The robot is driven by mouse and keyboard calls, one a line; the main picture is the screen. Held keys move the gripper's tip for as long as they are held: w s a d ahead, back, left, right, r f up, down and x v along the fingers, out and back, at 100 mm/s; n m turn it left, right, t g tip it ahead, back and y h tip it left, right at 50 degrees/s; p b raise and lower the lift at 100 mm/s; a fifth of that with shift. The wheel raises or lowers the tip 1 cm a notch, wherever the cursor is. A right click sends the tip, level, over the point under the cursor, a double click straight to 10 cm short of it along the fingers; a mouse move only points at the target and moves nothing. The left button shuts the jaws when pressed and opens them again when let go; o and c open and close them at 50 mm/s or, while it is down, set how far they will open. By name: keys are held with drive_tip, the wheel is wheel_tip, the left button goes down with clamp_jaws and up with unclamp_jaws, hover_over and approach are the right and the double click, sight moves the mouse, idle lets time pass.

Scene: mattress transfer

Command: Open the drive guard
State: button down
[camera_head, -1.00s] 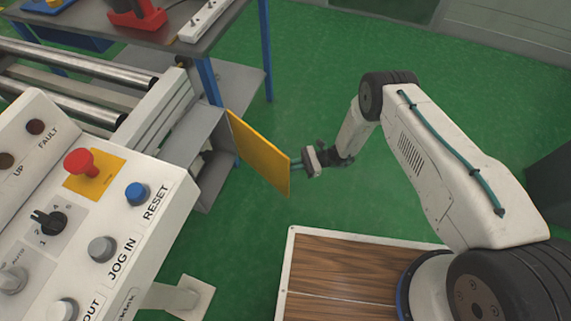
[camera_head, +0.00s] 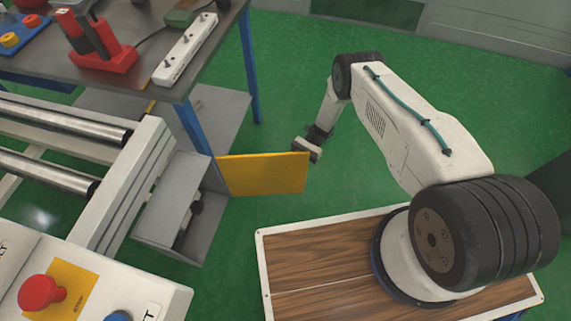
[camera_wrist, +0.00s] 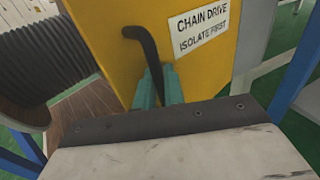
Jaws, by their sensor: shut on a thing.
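The drive guard (camera_head: 264,174) is a yellow panel that stands swung out from a grey housing (camera_head: 172,215) beside the roller conveyor. The housing's inside shows, with dark parts in it. In the wrist view the guard (camera_wrist: 110,50) carries a label reading "CHAIN DRIVE ISOLATE FIRST" and a black curved handle (camera_wrist: 146,45). My gripper (camera_wrist: 160,88) has its teal fingers shut on the handle. In the head view my gripper's body (camera_head: 308,148) is at the guard's free right edge, and the fingers are hidden behind the guard.
A control panel with a red button (camera_head: 42,293) stands at the lower left. The conveyor rollers (camera_head: 60,120) lie to the left. A workbench (camera_head: 150,75) with a red tool (camera_head: 100,50) and a power strip (camera_head: 187,48) is at the upper left. Green floor is clear behind my arm.

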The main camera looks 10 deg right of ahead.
drive_tip(key=shift+w+h, duration=0.25)
drive_tip(key=shift+h, duration=0.05)
drive_tip(key=c, duration=1.5)
unclamp_jaws()
drive_tip(key=shift+d, duration=0.1)
drive_tip(key=v, duration=0.7)
drive_tip(key=shift+w+d, duration=0.25)
drive_tip(key=shift+f, duration=0.1)
